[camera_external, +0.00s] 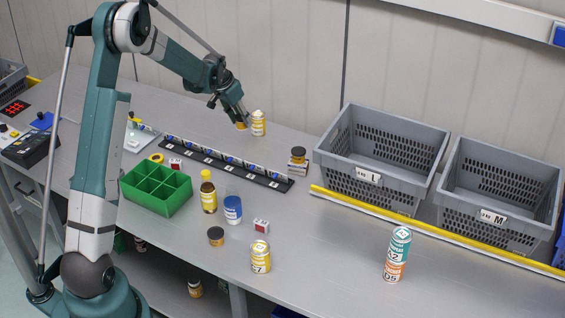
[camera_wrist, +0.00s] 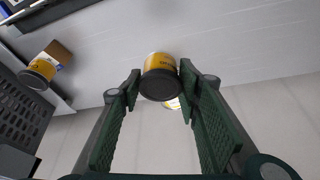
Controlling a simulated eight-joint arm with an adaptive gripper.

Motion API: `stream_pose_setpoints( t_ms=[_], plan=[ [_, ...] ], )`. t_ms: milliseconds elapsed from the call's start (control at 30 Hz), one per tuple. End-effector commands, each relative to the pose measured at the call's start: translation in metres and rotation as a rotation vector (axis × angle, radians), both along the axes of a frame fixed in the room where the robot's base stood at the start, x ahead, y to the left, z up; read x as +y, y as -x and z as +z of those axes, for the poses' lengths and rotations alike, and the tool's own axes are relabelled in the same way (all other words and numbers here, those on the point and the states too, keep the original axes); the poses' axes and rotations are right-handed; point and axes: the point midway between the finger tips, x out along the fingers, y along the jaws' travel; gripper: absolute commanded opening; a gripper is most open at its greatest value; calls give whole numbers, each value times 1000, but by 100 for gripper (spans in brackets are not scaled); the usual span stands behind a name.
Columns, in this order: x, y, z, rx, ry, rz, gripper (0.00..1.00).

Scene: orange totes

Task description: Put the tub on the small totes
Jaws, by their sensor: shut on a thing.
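My gripper (camera_external: 240,117) is at the back of the table, shut on a small yellow tub (camera_external: 240,125). In the wrist view the tub (camera_wrist: 160,78) has a yellow label and a dark lid and sits between the green fingers (camera_wrist: 160,85). Whether it touches the table is unclear. Two grey totes stand at the right: one marked L (camera_external: 375,190) and one marked M (camera_external: 490,220). No tote marked small is seen. A similar dark-lidded tub (camera_external: 298,154) stands by the L tote; it also shows in the wrist view (camera_wrist: 38,73).
A yellow can (camera_external: 258,123) stands right beside my gripper. A yellow strip (camera_external: 430,230) runs before the totes. The front right is mostly clear.

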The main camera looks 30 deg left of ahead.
Motion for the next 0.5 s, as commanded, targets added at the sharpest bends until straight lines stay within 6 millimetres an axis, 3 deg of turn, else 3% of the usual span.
stream_pose_setpoints(
  t_ms=[267,500],
  plan=[
    [0,1,31,0,0,0,20],
    [0,1,93,0,0,0,20]
  ],
)
